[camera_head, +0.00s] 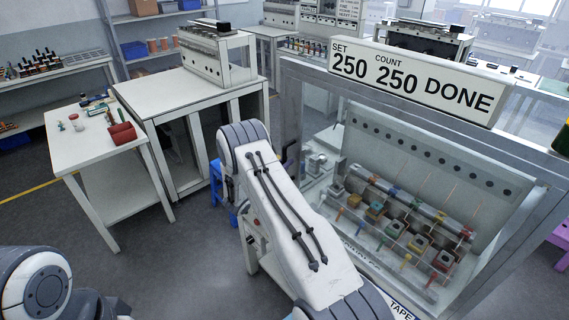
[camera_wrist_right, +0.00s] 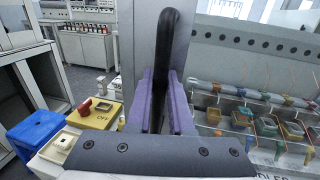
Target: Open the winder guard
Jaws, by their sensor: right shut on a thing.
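The winder guard (camera_head: 318,108) is a clear panel in a grey frame in front of the winding machine in the head view. Its upright grey frame edge (camera_wrist_right: 140,40) stands behind the gripper in the wrist view. A black upright handle (camera_wrist_right: 177,45) is on that frame. My right gripper (camera_wrist_right: 165,105) has its purple fingers shut around the handle. In the head view my right arm reaches up to the guard's left side, and its fingers are mostly hidden. The guard looks closed across the machine. My left gripper is out of view; only part of my left arm shows at bottom left.
Several coloured bobbins (camera_head: 408,238) sit inside the machine under a sign (camera_head: 415,82) reading "DONE". A yellow switch box (camera_wrist_right: 98,112) with a red knob and a blue stool (camera_wrist_right: 37,130) are left of the gripper. A white table (camera_head: 85,135) stands left, with open floor before it.

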